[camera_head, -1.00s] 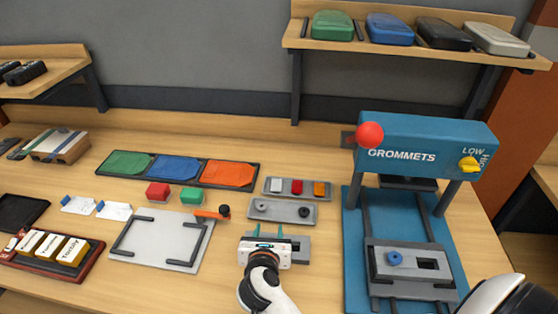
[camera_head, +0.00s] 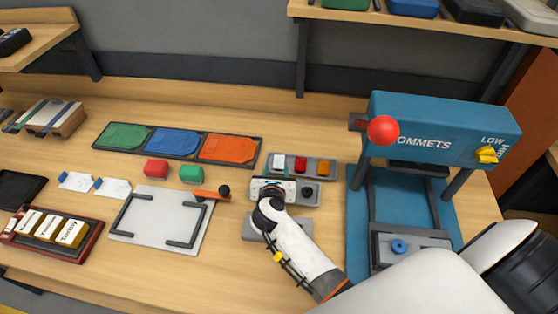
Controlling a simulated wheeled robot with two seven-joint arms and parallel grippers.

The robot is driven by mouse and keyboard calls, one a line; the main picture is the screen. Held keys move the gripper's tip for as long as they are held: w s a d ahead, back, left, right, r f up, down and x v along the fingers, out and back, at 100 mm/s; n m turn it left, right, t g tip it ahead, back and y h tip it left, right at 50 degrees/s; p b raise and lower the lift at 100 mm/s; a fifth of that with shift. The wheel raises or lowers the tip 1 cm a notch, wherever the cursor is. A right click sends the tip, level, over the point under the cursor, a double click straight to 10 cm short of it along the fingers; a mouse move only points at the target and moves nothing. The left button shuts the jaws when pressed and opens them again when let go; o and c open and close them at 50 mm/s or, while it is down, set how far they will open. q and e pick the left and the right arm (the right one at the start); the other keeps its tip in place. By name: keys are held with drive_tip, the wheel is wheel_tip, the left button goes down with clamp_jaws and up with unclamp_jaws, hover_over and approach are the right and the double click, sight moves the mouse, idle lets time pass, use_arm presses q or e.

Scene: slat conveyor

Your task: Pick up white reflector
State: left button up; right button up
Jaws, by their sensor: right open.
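The white reflector (camera_head: 281,160) is a small pale block at the left end of a grey tray (camera_head: 332,178). A red reflector (camera_head: 300,164) and an orange reflector (camera_head: 322,166) stand to its right in the same tray. My right gripper (camera_head: 276,179) is open and empty, just in front of the white reflector. Its fingers point towards the back of the table and it covers part of the grey tray with round parts (camera_head: 305,189). I cannot tell whether a fingertip touches the reflector. My left gripper is out of view.
A blue grommet press (camera_head: 440,130) with a red ball lever (camera_head: 383,130) stands close on the right. A white plate with black corner brackets (camera_head: 150,225) lies left. My right forearm crosses the front.

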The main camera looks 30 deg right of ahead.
sight(279, 162)
drive_tip(key=p+x, duration=0.1)
drive_tip(key=x, duration=0.3)
drive_tip(key=shift+w+d, duration=0.15)
drive_tip(key=shift+d, duration=0.15)
drive_tip(key=shift+a+r, duration=0.1)
drive_tip(key=shift+c, duration=0.2)
drive_tip(key=c, duration=0.7)
